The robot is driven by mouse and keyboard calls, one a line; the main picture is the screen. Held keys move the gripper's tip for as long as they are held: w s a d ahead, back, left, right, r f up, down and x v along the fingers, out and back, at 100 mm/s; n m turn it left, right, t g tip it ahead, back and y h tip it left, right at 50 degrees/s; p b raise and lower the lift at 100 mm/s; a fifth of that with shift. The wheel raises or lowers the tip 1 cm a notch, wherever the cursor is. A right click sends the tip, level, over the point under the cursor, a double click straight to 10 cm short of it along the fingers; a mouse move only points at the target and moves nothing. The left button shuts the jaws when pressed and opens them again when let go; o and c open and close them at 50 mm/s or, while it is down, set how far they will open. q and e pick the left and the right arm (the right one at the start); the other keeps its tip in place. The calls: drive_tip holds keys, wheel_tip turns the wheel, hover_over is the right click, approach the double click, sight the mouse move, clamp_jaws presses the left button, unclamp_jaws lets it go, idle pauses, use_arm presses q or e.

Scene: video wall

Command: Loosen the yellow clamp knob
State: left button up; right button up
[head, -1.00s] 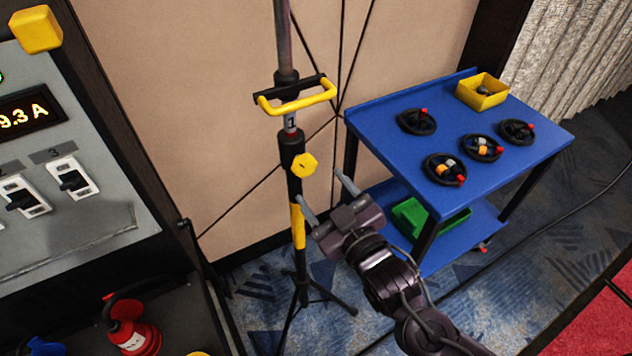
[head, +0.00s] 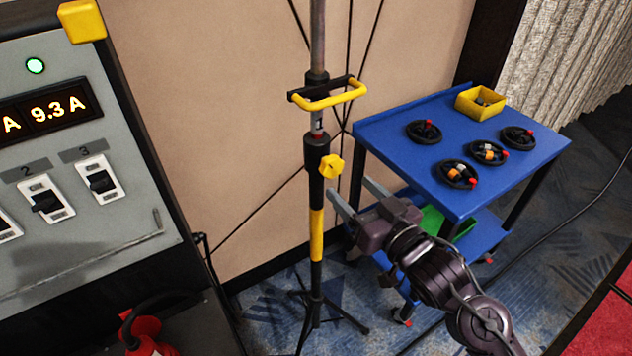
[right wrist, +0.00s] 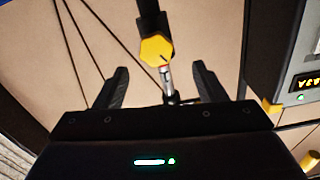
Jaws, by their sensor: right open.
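The yellow clamp knob (head: 331,166) sticks out from the right side of the black collar on the upright stand (head: 317,190). In the right wrist view the knob (right wrist: 157,51) shows face-on, ahead of and between my fingers. My right gripper (head: 354,193) is open and empty. In the head view its fingertips are just below and to the right of the knob, apart from it. Both fingers also show spread in the right wrist view (right wrist: 157,88). A yellow handle (head: 330,97) is fixed to the stand above the knob. My left gripper is not in view.
A blue cart (head: 400,160) with coiled cables and a yellow bin (head: 481,102) stands to the right, close to my right arm. A grey switch panel (head: 80,240) fills the left. A red extinguisher (head: 147,338) is at lower left. Thin dark cables run behind the stand.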

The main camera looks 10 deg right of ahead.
sight(334, 169)
drive_tip(key=x, duration=0.3)
drive_tip(key=shift+w+d+p, duration=0.25)
drive_tip(key=shift+w+p, duration=0.05)
drive_tip(key=shift+p, duration=0.1)
drive_tip(key=x, duration=0.3)
drive_tip(key=shift+w+a+p, duration=0.1)
drive_tip(key=shift+w+p, duration=0.1)
drive_tip(key=shift+p, duration=0.1)
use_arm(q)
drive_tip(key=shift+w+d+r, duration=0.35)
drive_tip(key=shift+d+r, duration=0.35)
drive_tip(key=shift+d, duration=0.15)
use_arm(e)
drive_tip(key=shift+w+a+f, duration=0.1)
drive_tip(key=shift+w+a, duration=0.1)
drive_tip(key=shift+w, duration=0.15)
drive_tip(key=c, duration=1)
